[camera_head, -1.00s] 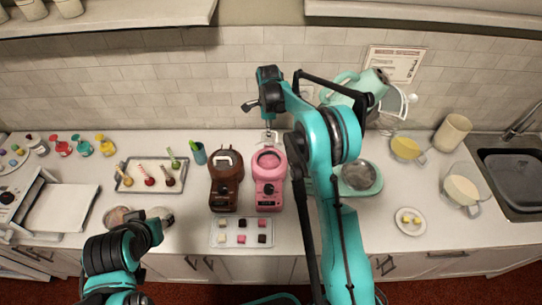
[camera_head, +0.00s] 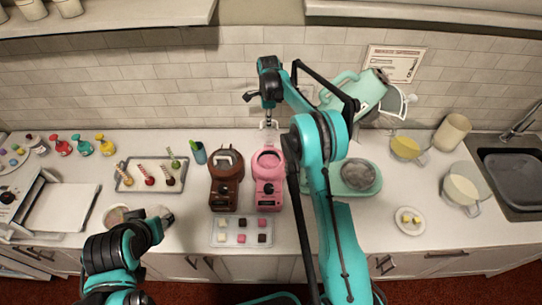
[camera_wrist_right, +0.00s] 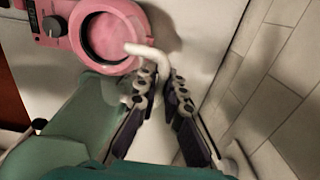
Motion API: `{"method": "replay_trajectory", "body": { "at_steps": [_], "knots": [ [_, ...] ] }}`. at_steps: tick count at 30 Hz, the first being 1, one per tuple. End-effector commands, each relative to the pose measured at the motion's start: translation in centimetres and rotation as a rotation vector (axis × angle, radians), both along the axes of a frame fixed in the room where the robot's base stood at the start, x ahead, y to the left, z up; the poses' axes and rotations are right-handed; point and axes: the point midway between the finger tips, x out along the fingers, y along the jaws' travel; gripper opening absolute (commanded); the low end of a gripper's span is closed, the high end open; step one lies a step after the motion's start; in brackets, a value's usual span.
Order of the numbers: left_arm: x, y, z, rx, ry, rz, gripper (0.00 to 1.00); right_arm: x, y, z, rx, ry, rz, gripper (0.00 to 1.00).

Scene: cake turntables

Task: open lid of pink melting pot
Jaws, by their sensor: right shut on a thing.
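The pink melting pot (camera_head: 268,190) stands on the counter right of the brown melting pot. Its round top shows pink inside, and the pot also appears in the right wrist view (camera_wrist_right: 75,35). My right gripper (camera_head: 268,124) is behind the pink pot's top. In the wrist view its fingers (camera_wrist_right: 158,88) are shut on a white curved handle (camera_wrist_right: 148,54), whose bent end reaches over the pot's round rim. Whether a clear lid still covers the opening cannot be told. My left gripper (camera_head: 160,219) is at lower left, its fingers unclear.
The brown pot (camera_head: 226,190) stands close on the left. A tray of colored cubes (camera_head: 220,242) lies in front. The tiled wall (camera_head: 150,95) is close behind the gripper.

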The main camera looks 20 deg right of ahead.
Motion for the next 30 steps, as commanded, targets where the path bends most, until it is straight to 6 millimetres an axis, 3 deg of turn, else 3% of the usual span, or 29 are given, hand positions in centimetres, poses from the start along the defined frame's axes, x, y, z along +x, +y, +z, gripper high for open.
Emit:
{"method": "replay_trajectory", "body": {
  "at_steps": [18,29,30],
  "knots": [
    [0.0,0.0,0.0,0.0,0.0,0.0,0.4,3.6,-1.0,-1.6,0.001,0.0,0.0,0.02],
    [0.0,0.0,0.0,0.0,0.0,0.0,0.4,4.1,-1.1,-1.9,0.0,0.001,0.001,0.01],
    [0.0,0.0,0.0,0.0,0.0,0.0,0.4,4.1,-1.1,-1.9,0.0,0.001,0.001,0.14]
  ]
}}
